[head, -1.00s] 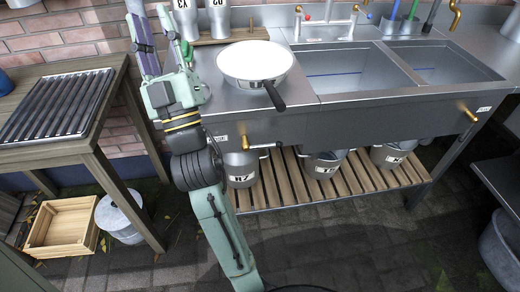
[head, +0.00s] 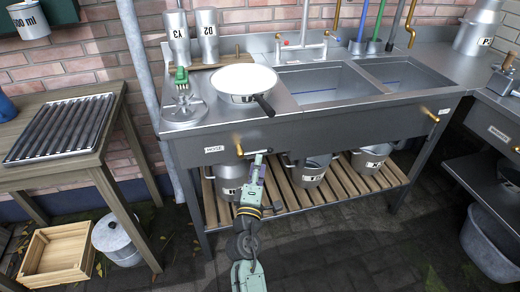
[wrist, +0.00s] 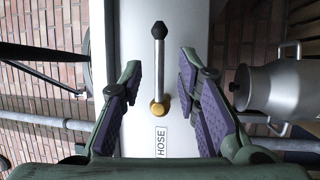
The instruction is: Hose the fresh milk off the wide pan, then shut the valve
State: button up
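The wide pan (head: 246,80), with white milk in it and a black handle (head: 264,106), stands on the metal counter left of the sink basins. Below it on the counter's front panel is the hose valve: a brass hub (head: 239,151) with a lever pointing right, beside a HOSE label (head: 214,149). In the wrist view the valve's lever (wrist: 159,55), grey with a black tip, and its brass hub (wrist: 157,106) lie between my fingers. My gripper (head: 259,166) is open in front of the panel; neither finger (wrist: 160,75) appears to touch the lever.
A green-topped object (head: 182,78) stands on the counter's left end, beside two metal cans (head: 208,36). A second brass valve (head: 432,117) is at the panel's right. Metal buckets (head: 310,170) stand on the slatted shelf (head: 285,199) below. A wooden side table (head: 60,130) is at the left.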

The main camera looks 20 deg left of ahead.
aim_at(260, 152)
jog(key=p+x, duration=0.1)
jog(key=x, duration=0.4)
jog(key=shift+w+a+r, duration=0.1)
jog(key=shift+w, duration=0.25)
jog(key=shift+c, duration=0.4)
grip_shut()
